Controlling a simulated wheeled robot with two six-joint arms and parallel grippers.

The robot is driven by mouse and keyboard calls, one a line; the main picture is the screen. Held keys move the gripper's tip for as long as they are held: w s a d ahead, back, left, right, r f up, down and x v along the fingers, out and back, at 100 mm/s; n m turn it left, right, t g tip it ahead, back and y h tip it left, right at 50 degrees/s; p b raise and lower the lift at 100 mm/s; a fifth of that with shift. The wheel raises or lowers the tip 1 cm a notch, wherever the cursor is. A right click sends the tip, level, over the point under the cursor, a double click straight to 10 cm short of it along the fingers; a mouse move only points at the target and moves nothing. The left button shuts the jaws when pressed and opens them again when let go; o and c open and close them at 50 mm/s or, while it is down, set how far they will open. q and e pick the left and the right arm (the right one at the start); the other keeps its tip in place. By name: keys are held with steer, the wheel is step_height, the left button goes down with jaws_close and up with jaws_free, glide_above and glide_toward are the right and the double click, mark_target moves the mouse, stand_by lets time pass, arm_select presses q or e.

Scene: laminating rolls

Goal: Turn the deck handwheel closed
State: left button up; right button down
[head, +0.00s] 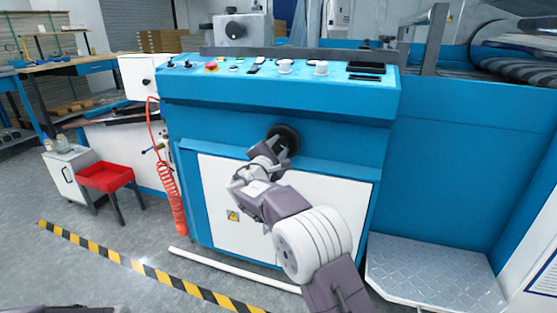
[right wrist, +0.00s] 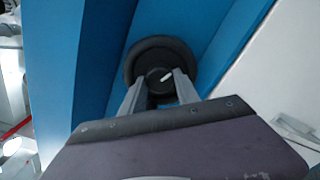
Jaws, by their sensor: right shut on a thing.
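The black round handwheel (head: 287,137) sits on the blue front face of the machine, above the white door panel. It also shows in the right wrist view (right wrist: 146,50), with a small white mark on its dark hub. My right gripper (head: 272,148) is at the wheel, and its two fingers (right wrist: 158,86) reach to either side of the hub. It is shut on the handwheel. The fingers cover the lower part of the wheel. Of my left arm, only a dark sliver shows at the bottom left of the head view; its gripper does not show.
The control panel (head: 270,69) with knobs and a red button is above the wheel. A coiled red hose (head: 172,195) hangs at the left, near a red tray (head: 105,177). A metal step plate (head: 430,272) lies at right. Yellow-black tape (head: 135,265) crosses the floor.

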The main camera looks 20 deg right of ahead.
steer(key=m+b, duration=0.3)
steer(key=shift+f, duration=0.25)
steer(key=shift+r+m+b, duration=0.2)
steer(key=shift+m+b, duration=0.8)
steer(key=shift+b, duration=0.05)
steer(key=c, duration=0.9)
jaws_free()
